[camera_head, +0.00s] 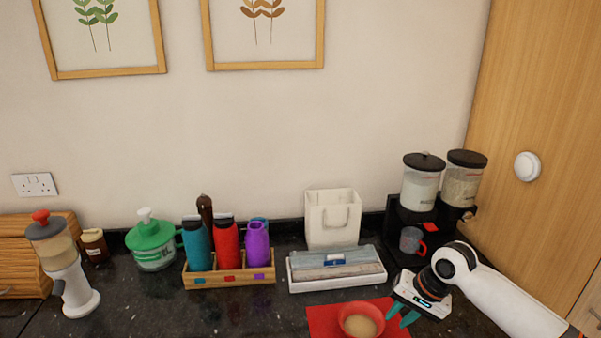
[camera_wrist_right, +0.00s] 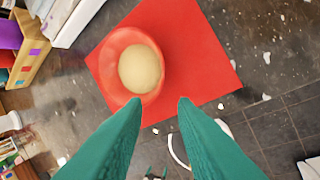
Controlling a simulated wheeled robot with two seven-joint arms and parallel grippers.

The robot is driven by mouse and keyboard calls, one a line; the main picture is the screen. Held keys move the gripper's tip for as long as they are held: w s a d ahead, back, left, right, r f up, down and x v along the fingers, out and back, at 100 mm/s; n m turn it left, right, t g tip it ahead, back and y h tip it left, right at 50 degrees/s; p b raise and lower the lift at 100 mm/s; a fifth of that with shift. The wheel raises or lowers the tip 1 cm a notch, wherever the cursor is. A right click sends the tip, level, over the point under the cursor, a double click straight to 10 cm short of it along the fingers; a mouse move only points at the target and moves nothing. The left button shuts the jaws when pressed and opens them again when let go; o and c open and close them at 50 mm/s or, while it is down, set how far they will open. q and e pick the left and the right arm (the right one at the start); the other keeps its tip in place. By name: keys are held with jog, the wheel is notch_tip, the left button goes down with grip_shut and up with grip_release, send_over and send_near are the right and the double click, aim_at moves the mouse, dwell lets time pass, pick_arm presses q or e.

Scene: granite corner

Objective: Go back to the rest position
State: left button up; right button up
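My right arm comes in from the right in the head view. My right gripper (camera_head: 403,314) has teal fingers and hangs above the dark counter, beside a red bowl (camera_head: 361,320). In the right wrist view the two fingertips (camera_wrist_right: 160,102) are spread apart with nothing between them. The red bowl (camera_wrist_right: 133,65) holds a pale beige content and rests on a red mat (camera_wrist_right: 200,62). The fingertips are close to the bowl's near rim in that view; I cannot tell the exact gap. My left gripper is not in view.
A dispenser with two clear canisters (camera_head: 421,191) stands at the back right with a clear, red-handled cup (camera_head: 412,240) under it. A white tray (camera_head: 338,286), a wooden bottle rack (camera_head: 230,281), a green-lidded jar (camera_head: 152,243) and a grinder (camera_head: 66,262) line the counter.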

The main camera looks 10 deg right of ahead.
jog(key=s+a+f+n, duration=0.7)
jog(key=s+a+f, duration=0.3)
jog(key=s+a, duration=0.3)
jog(key=s+d+t+h, duration=0.1)
jog(key=s+d+h, duration=0.15)
jog(key=s, duration=0.55)
jog(key=s+d+h, duration=0.1)
jog(key=s+d, duration=0.3)
jog(key=s, duration=0.3)
notch_tip(320, 180, down, 29)
jog(key=s+n+g+b, duration=0.1)
jog(key=s+b, duration=0.1)
jog(key=b, duration=0.1)
jog(key=s+d+f, duration=0.1)
jog(key=s+f, duration=0.7)
jog(key=s+d+f+g+b, duration=0.1)
jog(key=s+d+f, duration=0.1)
jog(key=s+f, duration=0.6)
jog(key=shift+d+f, duration=0.25)
jog(key=shift+f, duration=0.25)
